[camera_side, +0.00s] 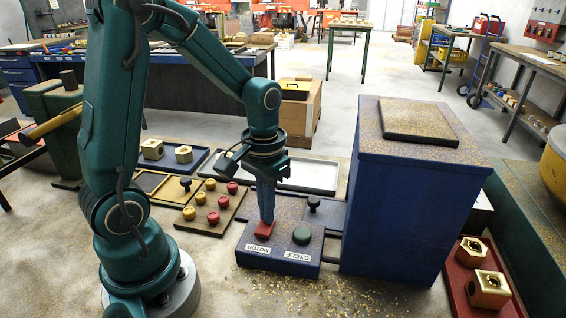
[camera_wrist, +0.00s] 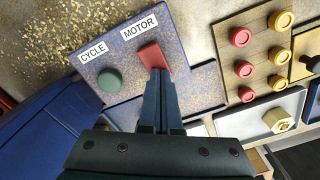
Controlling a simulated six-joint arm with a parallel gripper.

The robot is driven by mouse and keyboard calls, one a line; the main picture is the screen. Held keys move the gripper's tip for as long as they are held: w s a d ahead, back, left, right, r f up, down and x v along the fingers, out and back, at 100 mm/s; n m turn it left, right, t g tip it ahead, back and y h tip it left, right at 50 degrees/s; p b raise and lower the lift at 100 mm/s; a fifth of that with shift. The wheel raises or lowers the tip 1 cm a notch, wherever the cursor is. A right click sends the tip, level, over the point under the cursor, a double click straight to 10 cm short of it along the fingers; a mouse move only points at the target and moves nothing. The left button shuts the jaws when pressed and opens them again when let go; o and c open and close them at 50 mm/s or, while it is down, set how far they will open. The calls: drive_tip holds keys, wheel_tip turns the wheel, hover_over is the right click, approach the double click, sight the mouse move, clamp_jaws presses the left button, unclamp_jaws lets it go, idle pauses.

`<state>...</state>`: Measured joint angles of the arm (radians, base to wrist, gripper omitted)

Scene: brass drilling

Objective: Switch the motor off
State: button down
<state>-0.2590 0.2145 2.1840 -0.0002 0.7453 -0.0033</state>
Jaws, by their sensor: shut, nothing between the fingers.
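Which way the switch is tipped is unclear.
A black knob (camera_side: 313,203) stands behind the green button. A board with red and yellow knobs (camera_side: 211,222) lies to the left. The tall blue cabinet (camera_side: 405,200) stands close on the right. A red tray (camera_side: 461,290) with brass parts lies at right. Brass chips litter the front floor.

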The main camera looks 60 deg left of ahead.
sight(267, 231)
wheel_tip(267, 231, up, 7)
idle(0.8)
drive_tip(key=s+d+r+m+t, duration=0.3)
drive_tip(key=s+d+t, duration=0.2)
drive_tip(key=s, duration=0.1)
drive_tip(key=shift+s+d+r+t, duration=0.2)
drive_tip(key=shift+d+r+t, duration=0.1)
drive_tip(key=shift+d, duration=0.1)
